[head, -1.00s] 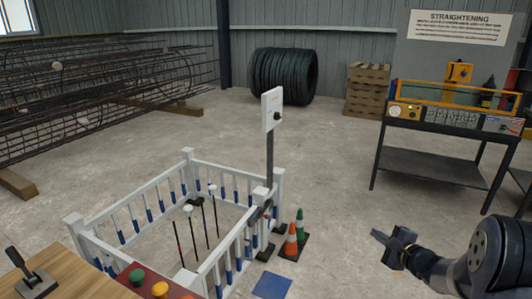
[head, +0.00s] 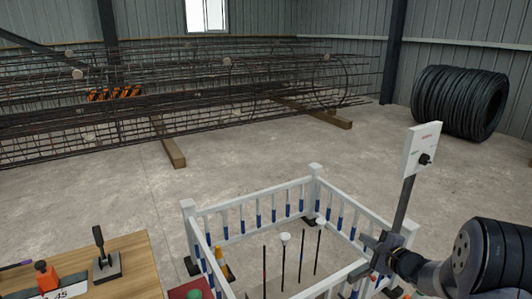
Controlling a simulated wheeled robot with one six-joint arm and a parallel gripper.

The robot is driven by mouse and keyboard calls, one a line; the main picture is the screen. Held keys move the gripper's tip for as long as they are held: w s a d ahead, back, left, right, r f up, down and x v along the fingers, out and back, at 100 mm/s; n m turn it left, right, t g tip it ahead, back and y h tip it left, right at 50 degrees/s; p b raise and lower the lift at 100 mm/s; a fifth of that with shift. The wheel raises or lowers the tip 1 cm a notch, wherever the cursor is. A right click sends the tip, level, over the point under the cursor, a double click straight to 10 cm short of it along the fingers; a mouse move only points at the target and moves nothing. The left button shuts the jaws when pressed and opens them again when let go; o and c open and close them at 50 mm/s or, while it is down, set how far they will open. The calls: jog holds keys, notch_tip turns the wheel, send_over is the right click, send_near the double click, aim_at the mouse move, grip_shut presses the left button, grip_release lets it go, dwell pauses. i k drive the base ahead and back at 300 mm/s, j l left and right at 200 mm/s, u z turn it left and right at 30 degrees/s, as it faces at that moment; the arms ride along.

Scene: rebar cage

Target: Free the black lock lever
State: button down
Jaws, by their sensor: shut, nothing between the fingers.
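A black lever (head: 101,245) stands upright on a dark grey base plate (head: 106,268) on the wooden tabletop (head: 131,253) at the lower left. It is the only black lever I can make out; I cannot tell whether anything locks it. My gripper (head: 370,246) is at the lower right, far from the lever, with its fingers shut and empty. In the picture it overlaps the white fence and the foot of a dark post.
A white fence (head: 253,203) encloses several thin rods. A white panel (head: 421,150) with a black knob (head: 425,159) tops the post. An orange-red object (head: 46,274) sits left of the lever. Rebar cages (head: 230,95) and a black coil (head: 460,102) stand behind. Open floor lies between.

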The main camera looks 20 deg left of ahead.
aim_at(98, 233)
jog(key=i+u, duration=0.2)
jog(key=u, duration=0.3)
jog(key=i+u, duration=0.2)
jog(key=u, duration=0.25)
jog(key=i+l+u, duration=0.1)
jog(key=u, duration=0.4)
jog(key=i+l+u, duration=0.2)
jog(key=u, duration=0.25)
jog(key=i+l+u, duration=0.4)
